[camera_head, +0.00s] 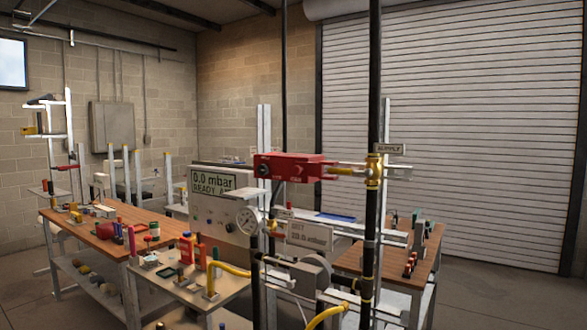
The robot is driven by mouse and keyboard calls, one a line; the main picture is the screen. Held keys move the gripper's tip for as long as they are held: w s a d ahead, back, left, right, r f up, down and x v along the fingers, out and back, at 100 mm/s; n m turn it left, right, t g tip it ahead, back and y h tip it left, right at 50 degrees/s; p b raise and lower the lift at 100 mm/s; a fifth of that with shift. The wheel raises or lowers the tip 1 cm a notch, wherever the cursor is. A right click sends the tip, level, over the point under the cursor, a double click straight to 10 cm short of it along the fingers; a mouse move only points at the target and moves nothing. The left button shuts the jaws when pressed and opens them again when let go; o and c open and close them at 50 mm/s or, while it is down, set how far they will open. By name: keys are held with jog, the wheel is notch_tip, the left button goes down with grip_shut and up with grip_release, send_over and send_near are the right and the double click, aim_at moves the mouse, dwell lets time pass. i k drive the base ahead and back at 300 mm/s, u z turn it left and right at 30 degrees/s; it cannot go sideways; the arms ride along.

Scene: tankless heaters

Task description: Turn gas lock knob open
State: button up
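A black vertical gas pipe (374,90) stands right of centre and carries a brass valve (375,171) below a "SUPPLY" tag (390,149). A red box (294,167) sits left of the valve, with a dark round knob-like part (264,170) on its left face. A short yellow bar (341,171) lies between the box and the valve. Which of these is the gas lock knob, and whether it is turned open or closed, I cannot tell. I cannot make out my gripper in this view.
A panel reads "0.0 mbar" (213,181), beside a round gauge (249,220). Wooden benches with small bottles and parts stand left (112,232) and right (403,263). Pipes, a grey round part (311,272) and yellow hoses crowd the lower middle. Floor at the far right is clear.

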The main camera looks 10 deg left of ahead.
aim_at(262, 170)
jog(key=u, duration=0.2)
jog(key=i, duration=1.2)
jog(key=u, duration=0.6)
jog(key=k, duration=0.9)
jog(key=u, duration=0.2)
jog(key=i, duration=0.95)
jog(key=z, duration=0.1)
